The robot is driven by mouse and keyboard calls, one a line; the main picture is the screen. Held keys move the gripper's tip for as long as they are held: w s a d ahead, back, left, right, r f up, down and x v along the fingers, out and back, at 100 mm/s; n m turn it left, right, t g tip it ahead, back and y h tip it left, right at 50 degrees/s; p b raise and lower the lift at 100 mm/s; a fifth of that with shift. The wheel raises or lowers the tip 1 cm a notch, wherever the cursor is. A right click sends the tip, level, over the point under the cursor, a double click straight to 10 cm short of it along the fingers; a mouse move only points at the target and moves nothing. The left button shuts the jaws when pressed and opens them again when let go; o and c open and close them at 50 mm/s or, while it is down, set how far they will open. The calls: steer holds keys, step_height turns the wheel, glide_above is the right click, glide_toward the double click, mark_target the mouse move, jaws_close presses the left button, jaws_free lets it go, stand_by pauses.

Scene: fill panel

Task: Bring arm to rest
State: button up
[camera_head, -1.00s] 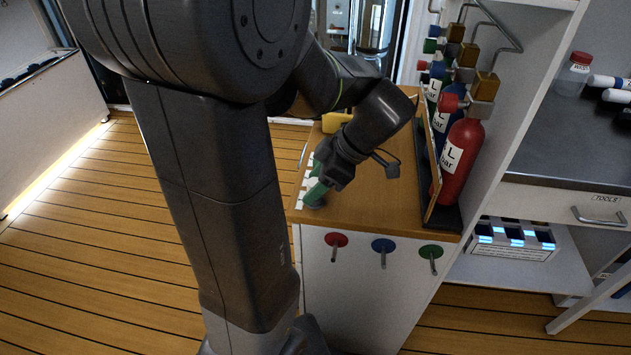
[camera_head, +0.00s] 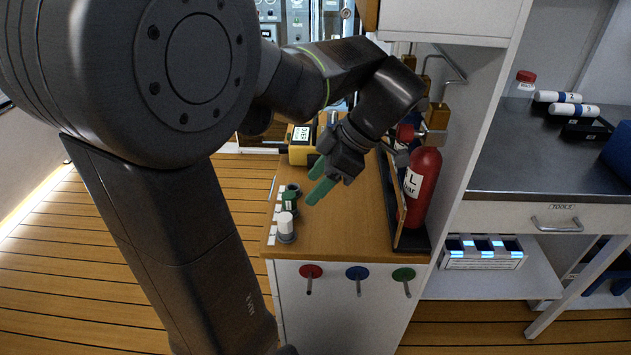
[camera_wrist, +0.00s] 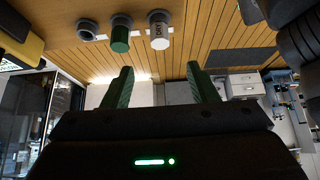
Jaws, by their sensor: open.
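My gripper (camera_head: 318,184) is open and empty, held above the wooden counter top (camera_head: 325,238). Its green fingers point down and to the left in the head view. In the wrist view my gripper (camera_wrist: 160,92) has its two green fingers spread wide with nothing between them. My dark arm crosses the left and upper part of the head view and hides part of the floor and background.
A white-capped canister (camera_head: 286,226), a green one (camera_head: 290,202) and a dark ring-shaped holder (camera_head: 293,188) line the counter's left edge. A yellow device (camera_head: 302,150) stands behind. A red gas cylinder (camera_head: 422,188) stands in a rack at right. Coloured valves (camera_head: 357,273) are on the front.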

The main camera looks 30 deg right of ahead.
mark_target(285, 217)
steer(key=b+x, duration=0.2)
steer(key=x, duration=1)
steer(key=shift+f, duration=0.1)
steer(key=shift+r+p, duration=0.4)
steer(key=shift+r, duration=0.1)
steer(key=shift+f, duration=0.15)
